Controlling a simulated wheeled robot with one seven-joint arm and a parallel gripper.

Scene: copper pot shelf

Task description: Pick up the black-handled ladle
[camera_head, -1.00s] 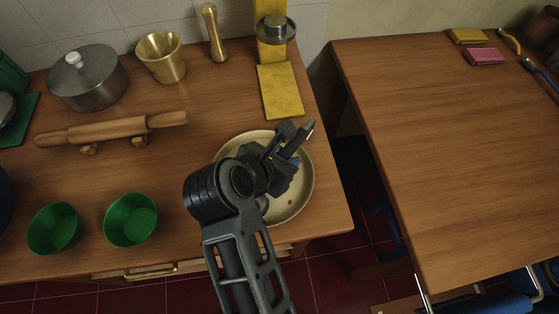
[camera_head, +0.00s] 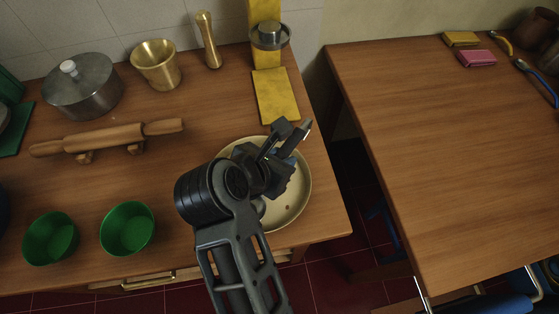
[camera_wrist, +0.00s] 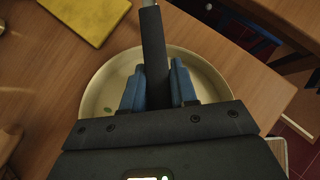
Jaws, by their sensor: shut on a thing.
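The black-handled ladle shows in the wrist view as a dark straight handle (camera_wrist: 154,50) with a pale metal tip, standing between my blue finger pads. In the head view part of its handle (camera_head: 300,136) sticks out beyond my gripper (camera_head: 281,152), up and to the right. My gripper also shows in the wrist view (camera_wrist: 158,88), with its jaws closed on the handle from both sides. My wrist and arm hide most of the ladle. A round cream dish (camera_head: 298,197) lies below my gripper on the wooden counter. I cannot tell whether the ladle touches it.
A yellow board (camera_head: 276,98) and a yellow stand with a grey item (camera_head: 268,36) are behind. A rolling pin (camera_head: 110,136), lidded pot (camera_head: 82,88), brass mortar (camera_head: 156,66) and two green bowls (camera_head: 127,229) are left. A mostly clear table (camera_head: 430,140) stands right, across a gap.

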